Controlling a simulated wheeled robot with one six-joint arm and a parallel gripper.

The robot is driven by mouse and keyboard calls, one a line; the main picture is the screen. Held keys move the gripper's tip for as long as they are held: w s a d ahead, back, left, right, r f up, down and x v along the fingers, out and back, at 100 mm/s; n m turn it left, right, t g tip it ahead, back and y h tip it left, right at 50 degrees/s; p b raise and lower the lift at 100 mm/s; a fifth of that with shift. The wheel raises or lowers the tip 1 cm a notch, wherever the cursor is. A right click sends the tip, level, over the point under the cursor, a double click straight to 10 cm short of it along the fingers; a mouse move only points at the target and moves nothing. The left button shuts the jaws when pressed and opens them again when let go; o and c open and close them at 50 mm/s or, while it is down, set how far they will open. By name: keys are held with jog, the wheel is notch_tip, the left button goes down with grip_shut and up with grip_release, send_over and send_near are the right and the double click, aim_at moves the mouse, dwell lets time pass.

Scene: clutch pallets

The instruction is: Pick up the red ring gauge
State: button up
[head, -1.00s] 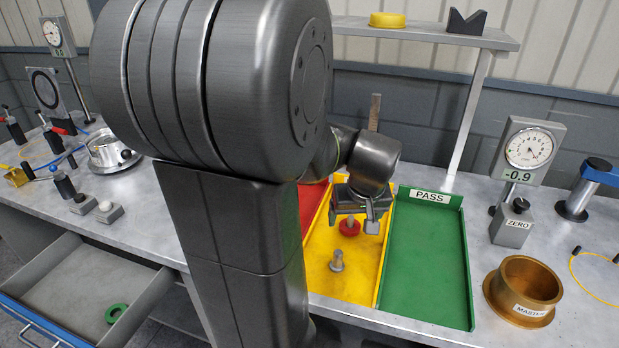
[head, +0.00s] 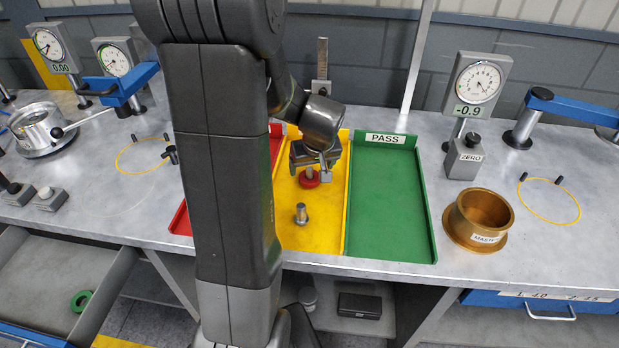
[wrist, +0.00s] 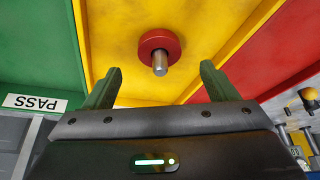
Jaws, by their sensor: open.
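The red ring gauge (head: 309,180) lies in the yellow tray (head: 322,235), with a grey metal pin standing up through its middle. In the wrist view the red ring (wrist: 148,46) and pin (wrist: 160,64) are ahead of my gripper, roughly midway between the fingers. My gripper (wrist: 160,82) is open and empty, its two green fingers apart from the ring. In the head view my gripper (head: 325,166) is over the far part of the yellow tray and partly hides the ring.
A grey metal plug (head: 301,214) stands nearer the front of the yellow tray. Beside it are the green PASS tray (head: 388,215) and the red tray (head: 181,220), mostly hidden by my arm. A brass MASTER ring (head: 466,238) stands to the right. A green ring (head: 81,300) lies in an open drawer.

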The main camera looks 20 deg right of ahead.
aim_at(311, 173)
jog(key=shift+p+x, duration=0.6)
jog(key=shift+x, duration=1.9)
jog(key=c, duration=1.3)
